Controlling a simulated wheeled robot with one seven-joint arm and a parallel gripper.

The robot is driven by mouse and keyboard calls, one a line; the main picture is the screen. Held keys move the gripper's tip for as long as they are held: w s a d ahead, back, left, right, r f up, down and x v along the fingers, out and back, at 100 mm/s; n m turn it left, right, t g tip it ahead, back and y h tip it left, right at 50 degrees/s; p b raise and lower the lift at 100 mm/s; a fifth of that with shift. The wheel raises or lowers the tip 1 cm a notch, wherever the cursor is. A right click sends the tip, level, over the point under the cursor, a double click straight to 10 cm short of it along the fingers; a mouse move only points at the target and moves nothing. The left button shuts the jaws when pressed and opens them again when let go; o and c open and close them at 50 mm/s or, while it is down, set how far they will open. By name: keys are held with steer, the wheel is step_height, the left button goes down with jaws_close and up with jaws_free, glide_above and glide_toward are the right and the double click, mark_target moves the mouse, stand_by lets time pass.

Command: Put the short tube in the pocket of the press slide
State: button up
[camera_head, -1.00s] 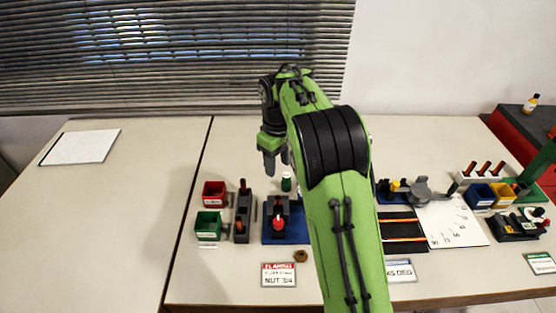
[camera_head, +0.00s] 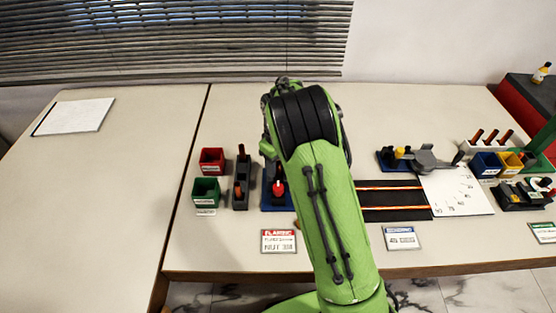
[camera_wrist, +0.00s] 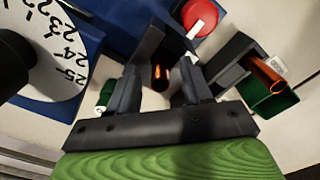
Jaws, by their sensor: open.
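The press (camera_head: 267,178), dark grey with a red knob (camera_head: 278,187), stands on a blue base (camera_head: 281,207), partly hidden by my arm. The red knob also shows at the top of the wrist view (camera_wrist: 200,16). A grey holder (camera_head: 241,177) left of the press carries orange tubes; one copper tube (camera_wrist: 266,74) shows at right in the wrist view. A small copper tube end (camera_wrist: 160,77) shows between the fingers of my gripper (camera_wrist: 157,88); I cannot tell how far beyond them it is. My gripper is open, low near the press. The pocket is not clearly visible.
A red bin (camera_head: 212,160) and a green bin (camera_head: 206,191) stand left of the holder. A white numbered dial (camera_wrist: 50,50) and a small green bottle (camera_wrist: 105,94) are close to the fingers. The left table is clear except for paper (camera_head: 73,116).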

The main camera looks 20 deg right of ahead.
jaws_close()
steer(key=shift+s, duration=0.15)
stand_by(0.4)
jaws_free()
step_height(320, 180, up, 16)
steer(key=p, duration=0.4)
